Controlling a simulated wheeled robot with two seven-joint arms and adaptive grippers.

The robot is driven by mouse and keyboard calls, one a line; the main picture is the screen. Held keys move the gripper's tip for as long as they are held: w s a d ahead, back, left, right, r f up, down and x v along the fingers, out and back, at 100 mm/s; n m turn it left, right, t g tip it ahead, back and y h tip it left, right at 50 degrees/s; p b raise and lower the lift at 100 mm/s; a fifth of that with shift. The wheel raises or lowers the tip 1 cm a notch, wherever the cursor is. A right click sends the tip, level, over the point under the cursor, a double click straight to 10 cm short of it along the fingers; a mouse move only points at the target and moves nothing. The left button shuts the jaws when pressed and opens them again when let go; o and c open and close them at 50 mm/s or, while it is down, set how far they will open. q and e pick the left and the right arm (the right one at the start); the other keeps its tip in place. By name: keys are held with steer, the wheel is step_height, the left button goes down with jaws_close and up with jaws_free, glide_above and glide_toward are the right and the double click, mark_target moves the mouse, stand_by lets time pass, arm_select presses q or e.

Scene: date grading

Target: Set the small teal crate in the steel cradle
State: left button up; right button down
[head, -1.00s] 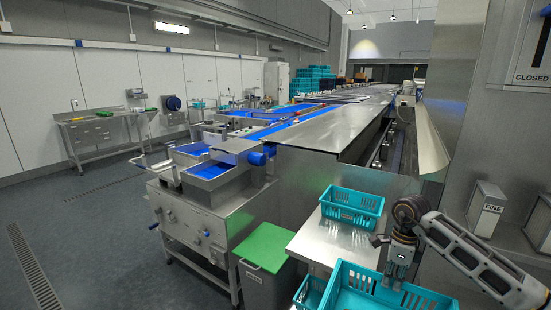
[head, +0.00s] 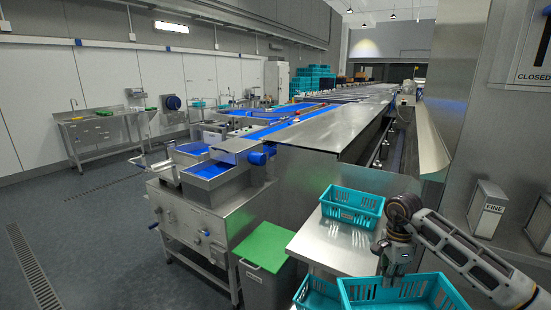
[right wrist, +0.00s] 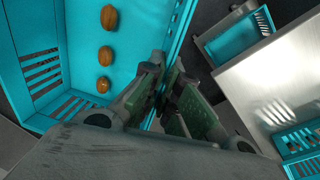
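A teal crate (head: 395,291) is at the bottom of the head view, cut off by the frame edge. My right gripper (head: 394,270) is at its far rim. In the right wrist view the fingers of my right gripper (right wrist: 165,100) straddle the wall of this crate (right wrist: 130,62) and look closed on it. Several brown dates (right wrist: 104,52) lie inside. Another teal crate (head: 352,206) stands on the steel table (head: 325,240), and a third (head: 316,291) is at the lower left of the held one. I cannot make out a steel cradle clearly. My left gripper is out of view.
A green-lidded bin (head: 264,246) stands left of the steel table. The steel conveyor line (head: 325,135) with blue belts runs behind. A steel wall and a box marked FINE (head: 487,208) are at the right. The table's front part is bare.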

mark_target(367, 301)
steer(key=f+n, duration=0.1)
steer(key=n, duration=0.3)
steer(key=a+f+n, duration=0.1)
steer(key=n, duration=0.3)
steer(key=a+f+n+h, duration=0.1)
steer(key=n, duration=0.3)
steer(key=shift+w+a+t, duration=0.25)
steer(key=shift+w+t, duration=0.15)
steer(key=a+f+n, duration=0.1)
steer(key=s+a+f+n, duration=0.2)
steer(key=n, duration=0.1)
steer(key=shift+a+f, duration=0.25)
steer(key=shift+f, duration=0.1)
steer(key=shift+n+t, duration=0.3)
steer(key=shift+n, duration=0.6)
steer(key=s+a+f, duration=0.4)
steer(key=shift+s+a+f, duration=0.1)
steer(key=shift+a+f, duration=0.2)
steer(key=shift+a, duration=0.1)
steer(key=shift+w+a+r, duration=0.15)
steer(key=shift+w+a, duration=0.05)
